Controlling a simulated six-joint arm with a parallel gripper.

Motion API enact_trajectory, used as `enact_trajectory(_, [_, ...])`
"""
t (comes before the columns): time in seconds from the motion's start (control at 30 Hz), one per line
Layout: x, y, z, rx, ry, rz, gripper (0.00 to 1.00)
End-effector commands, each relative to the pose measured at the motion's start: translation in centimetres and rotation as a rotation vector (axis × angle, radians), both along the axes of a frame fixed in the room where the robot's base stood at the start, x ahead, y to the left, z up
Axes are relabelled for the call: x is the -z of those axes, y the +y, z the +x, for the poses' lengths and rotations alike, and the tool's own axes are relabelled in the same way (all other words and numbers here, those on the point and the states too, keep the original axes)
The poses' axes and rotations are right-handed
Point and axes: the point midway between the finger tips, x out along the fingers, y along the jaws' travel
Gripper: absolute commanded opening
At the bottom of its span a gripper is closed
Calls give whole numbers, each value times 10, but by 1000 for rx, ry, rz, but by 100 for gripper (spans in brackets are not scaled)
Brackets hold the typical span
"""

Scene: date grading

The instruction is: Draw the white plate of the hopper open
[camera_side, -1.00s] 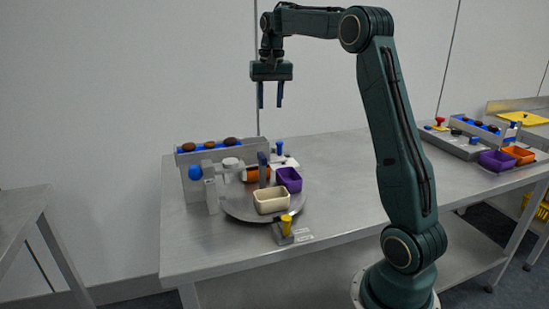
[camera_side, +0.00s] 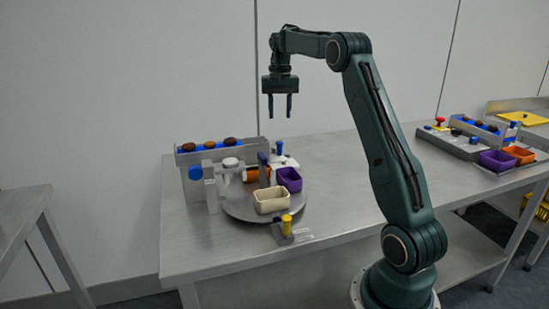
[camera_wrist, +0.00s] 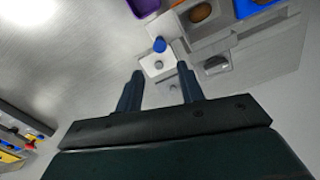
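The hopper (camera_side: 195,188) is a grey box with a blue channel of brown dates, at the left of the table. A small white plate (camera_side: 290,162) with a blue knob (camera_side: 279,147) lies behind the purple bin, partly hidden in the side view. The white plate also shows in the wrist view (camera_wrist: 152,68), with its blue knob (camera_wrist: 160,45) upright on it. My gripper (camera_side: 281,112) hangs pointing down above the plate, well clear of it. Its two fingers are apart with nothing between them; in the wrist view my gripper (camera_wrist: 160,78) frames the plate area.
A round grey turntable (camera_side: 237,207) carries a cream bin (camera_side: 271,205), a purple bin (camera_side: 289,180) and an orange bin (camera_side: 256,174). A yellow knob (camera_side: 286,222) stands at its front. A second similar station (camera_side: 455,143) is at the right. The table between is clear.

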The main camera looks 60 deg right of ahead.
Motion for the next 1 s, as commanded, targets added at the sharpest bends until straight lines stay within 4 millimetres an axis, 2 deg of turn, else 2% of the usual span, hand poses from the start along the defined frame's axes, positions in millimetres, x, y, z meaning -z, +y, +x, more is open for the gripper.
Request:
enact_trajectory(0.7, [102, 1, -1, 0, 2, 2, 38])
enact_trajectory(1.0, [122, 0, 0, 0, 1, 1, 38])
